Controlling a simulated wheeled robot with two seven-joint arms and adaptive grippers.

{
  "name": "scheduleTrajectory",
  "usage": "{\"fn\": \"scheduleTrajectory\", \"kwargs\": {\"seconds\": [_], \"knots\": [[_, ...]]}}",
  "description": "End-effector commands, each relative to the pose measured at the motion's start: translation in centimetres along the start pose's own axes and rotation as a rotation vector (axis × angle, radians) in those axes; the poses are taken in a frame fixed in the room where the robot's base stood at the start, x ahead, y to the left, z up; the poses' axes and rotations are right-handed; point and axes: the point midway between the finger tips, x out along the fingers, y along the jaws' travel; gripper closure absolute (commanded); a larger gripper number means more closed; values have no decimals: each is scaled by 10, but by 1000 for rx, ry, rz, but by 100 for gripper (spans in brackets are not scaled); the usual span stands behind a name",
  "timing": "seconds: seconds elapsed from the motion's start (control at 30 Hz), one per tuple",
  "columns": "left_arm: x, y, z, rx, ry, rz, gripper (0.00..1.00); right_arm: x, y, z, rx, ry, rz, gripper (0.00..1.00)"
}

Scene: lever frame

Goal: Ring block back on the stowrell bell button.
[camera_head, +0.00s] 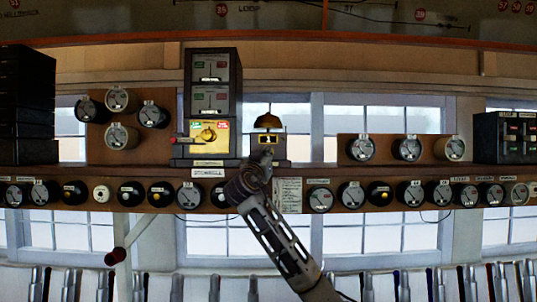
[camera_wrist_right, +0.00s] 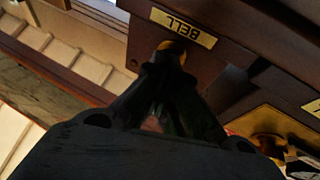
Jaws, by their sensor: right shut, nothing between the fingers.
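The Stowrell bell is a brass dome (camera_head: 268,121) on a dark wooden box (camera_head: 281,146) on the shelf. In the right wrist view its BELL plate (camera_wrist_right: 183,24) shows, with the round brass button (camera_wrist_right: 174,46) just below it. My right gripper (camera_head: 264,157) is shut and empty in front of the lower part of the bell box. In the right wrist view its fingertips (camera_wrist_right: 165,50) lie over the button and hide part of it. I cannot tell whether they touch it. My left gripper is not in view.
Left of the bell stands the block instrument with a yellow panel (camera_head: 208,136) and a red handle; the STOWRELL plate (camera_head: 208,173) is below it. Round dials and buttons line the shelf front (camera_head: 335,196). Lever tops (camera_head: 215,288) stand in a row along the bottom.

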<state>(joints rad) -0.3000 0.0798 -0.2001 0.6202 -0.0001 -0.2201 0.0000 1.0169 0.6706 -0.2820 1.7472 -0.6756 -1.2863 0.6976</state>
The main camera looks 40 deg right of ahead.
Motion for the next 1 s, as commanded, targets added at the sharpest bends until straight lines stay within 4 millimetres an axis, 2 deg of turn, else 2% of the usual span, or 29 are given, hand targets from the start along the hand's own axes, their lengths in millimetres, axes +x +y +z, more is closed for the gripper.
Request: {"fn": "scheduleTrajectory", "kwargs": {"seconds": [0.53, 1.0], "knots": [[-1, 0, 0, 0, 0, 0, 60, 11, -4, 4, 0, 0, 1, 100], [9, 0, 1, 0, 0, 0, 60, -1, 0, 1, 3, 0, 0, 100]]}}
